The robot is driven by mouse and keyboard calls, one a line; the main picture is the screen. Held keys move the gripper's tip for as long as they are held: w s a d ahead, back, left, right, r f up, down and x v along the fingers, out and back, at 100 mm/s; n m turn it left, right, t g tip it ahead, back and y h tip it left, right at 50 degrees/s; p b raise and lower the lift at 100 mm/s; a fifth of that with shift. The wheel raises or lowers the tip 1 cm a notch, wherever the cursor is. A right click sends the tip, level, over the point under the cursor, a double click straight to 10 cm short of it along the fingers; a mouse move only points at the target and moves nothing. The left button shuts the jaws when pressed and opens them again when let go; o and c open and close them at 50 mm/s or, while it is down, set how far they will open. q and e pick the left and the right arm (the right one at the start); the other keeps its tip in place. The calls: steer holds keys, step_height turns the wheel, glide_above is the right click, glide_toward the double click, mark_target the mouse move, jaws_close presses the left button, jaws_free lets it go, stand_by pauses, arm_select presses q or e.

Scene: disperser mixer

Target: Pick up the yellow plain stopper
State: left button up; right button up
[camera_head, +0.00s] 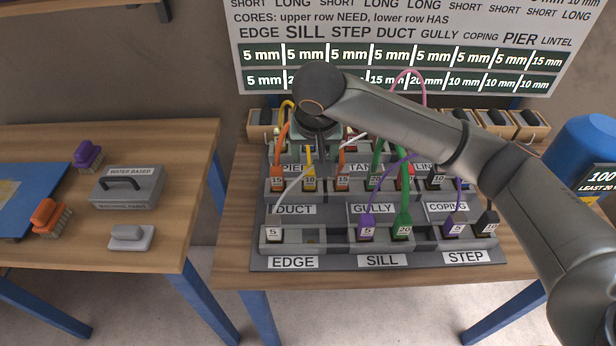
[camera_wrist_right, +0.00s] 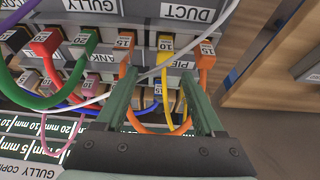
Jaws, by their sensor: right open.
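The only yellow item I can make out among the plugs is a yellow-corded plug marked 10 (camera_head: 309,184), seated in the middle row of the grey rack (camera_head: 270,265). It also shows in the right wrist view (camera_wrist_right: 166,42), its yellow cord looping down between my fingers. I cannot tell a separate yellow plain stopper. My right gripper (camera_wrist_right: 160,75) is open, pointing at the rack around the PIER and TANK labels; its fingers sit either side of the yellow cord. In the head view my wrist hides most of this gripper (camera_head: 322,145). My left gripper is out of view.
Orange, green, purple, red and white corded plugs crowd the rack around the gripper. Small wooden boxes (camera_head: 500,122) stand behind it. A blue container (camera_head: 580,150) stands at the right. The left table (camera_head: 150,255) holds brushes and a grey box (camera_head: 127,187).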

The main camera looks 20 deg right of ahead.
mark_target(310, 171)
steer(key=x, duration=0.3)
steer(key=shift+w+f, duration=0.1)
steer(key=shift+f, duration=0.25)
steer(key=shift+a+x, duration=0.2)
steer(key=shift+x, duration=1.15)
steer(key=shift+a+x, duration=0.2)
steer(key=shift+x, duration=1.2)
steer(key=shift+c, duration=0.2)
jaws_close()
